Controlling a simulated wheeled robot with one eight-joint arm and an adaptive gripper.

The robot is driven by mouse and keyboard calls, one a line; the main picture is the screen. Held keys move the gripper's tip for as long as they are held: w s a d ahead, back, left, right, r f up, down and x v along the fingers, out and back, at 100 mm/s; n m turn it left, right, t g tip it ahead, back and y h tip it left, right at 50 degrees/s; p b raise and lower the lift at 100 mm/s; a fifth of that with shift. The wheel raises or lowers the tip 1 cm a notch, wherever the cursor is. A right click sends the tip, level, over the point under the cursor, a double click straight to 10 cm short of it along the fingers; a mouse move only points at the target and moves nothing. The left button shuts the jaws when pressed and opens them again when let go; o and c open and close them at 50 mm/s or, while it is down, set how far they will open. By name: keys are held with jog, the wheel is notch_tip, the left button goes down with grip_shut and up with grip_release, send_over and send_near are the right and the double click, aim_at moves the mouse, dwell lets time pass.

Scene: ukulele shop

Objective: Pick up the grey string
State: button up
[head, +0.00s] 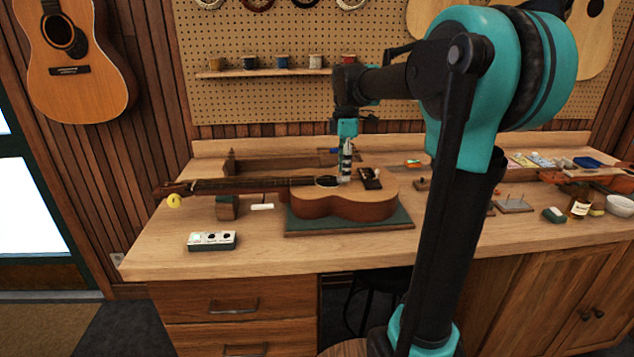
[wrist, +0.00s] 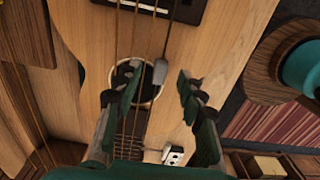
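A small wooden ukulele (head: 345,205) lies face up on a green mat (head: 395,221) on the workbench. My gripper (head: 345,178) points down over its body near the sound hole. In the wrist view, my gripper (wrist: 148,88) is open, with its two fingers spread above the ukulele top (wrist: 215,30). The sound hole (wrist: 150,92) shows between them, partly covered by the left finger. Several thin brownish strings run across the top. A small grey oblong piece (wrist: 160,72) lies between the fingers. I cannot clearly tell which line is the grey string.
A white-topped box with black knobs (head: 211,241) stands at the bench's front left. A wooden block (head: 227,207) sits under the neck. Small tools and a white bowl (head: 620,206) lie to the right. Bare bench (head: 270,255) shows along the front.

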jog(key=shift+f, duration=0.85)
jog(key=shift+c, duration=0.2)
jog(key=c, duration=0.9)
jog(key=shift+o, duration=0.2)
jog(key=shift+r, duration=0.15)
notch_tip(320, 180, up, 25)
